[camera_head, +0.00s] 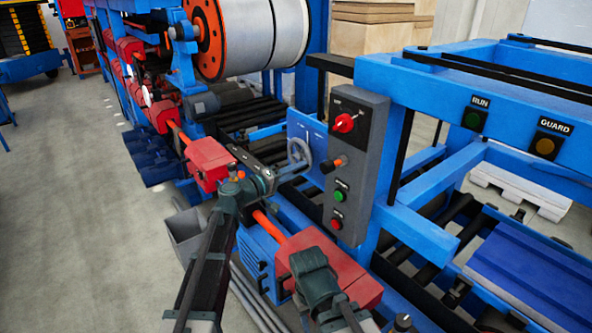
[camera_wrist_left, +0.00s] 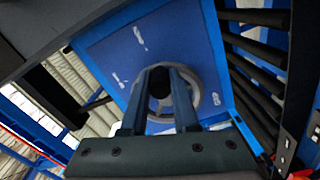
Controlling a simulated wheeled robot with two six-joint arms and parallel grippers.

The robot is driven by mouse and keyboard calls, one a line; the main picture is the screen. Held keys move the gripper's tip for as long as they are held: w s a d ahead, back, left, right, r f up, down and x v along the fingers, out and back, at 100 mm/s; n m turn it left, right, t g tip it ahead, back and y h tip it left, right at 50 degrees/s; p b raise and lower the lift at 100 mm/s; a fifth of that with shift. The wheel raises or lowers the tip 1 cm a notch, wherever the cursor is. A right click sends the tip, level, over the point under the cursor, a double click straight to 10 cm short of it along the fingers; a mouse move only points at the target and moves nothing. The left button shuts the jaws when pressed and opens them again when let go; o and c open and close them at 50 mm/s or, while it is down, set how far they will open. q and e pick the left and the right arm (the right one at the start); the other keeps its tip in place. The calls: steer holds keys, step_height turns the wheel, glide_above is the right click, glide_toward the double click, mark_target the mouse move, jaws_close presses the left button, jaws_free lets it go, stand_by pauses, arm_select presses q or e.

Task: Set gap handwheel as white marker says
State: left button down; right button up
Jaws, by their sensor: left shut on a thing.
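The gap handwheel (camera_head: 299,156) is a grey spoked wheel in front of a blue panel (camera_head: 309,128) left of the grey control box. In the left wrist view the handwheel (camera_wrist_left: 213,90) shows as a grey ring behind my fingers. My left gripper (camera_head: 292,169) reaches to the wheel from the left. In the left wrist view its two fingers (camera_wrist_left: 160,78) are closed around a dark round knob at the wheel. Pale marks (camera_wrist_left: 138,35) show on the blue panel; I cannot read them or tell which is the white marker.
The grey control box (camera_head: 357,165) with a red selector, an orange-tipped lever, a green and a red button stands just right of the wheel. Blue frame beams and rollers (camera_head: 440,245) lie further right. Red machine housings (camera_head: 207,158) line the left. The floor (camera_head: 80,200) at left is clear.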

arm_select(q)
steer(key=shift+r+n+p, duration=0.45)
steer(key=shift+r+n, duration=0.15)
steer(key=shift+n, duration=0.65)
steer(key=shift+r+n+p, duration=0.45)
steer(key=shift+r+n, duration=0.1)
steer(key=shift+n, duration=0.7)
steer(key=c, duration=0.7)
jaws_free()
steer(key=shift+a, duration=0.1)
steer(key=v, duration=1.3)
steer(key=shift+s+a, duration=0.25)
steer(key=shift+a, duration=0.05)
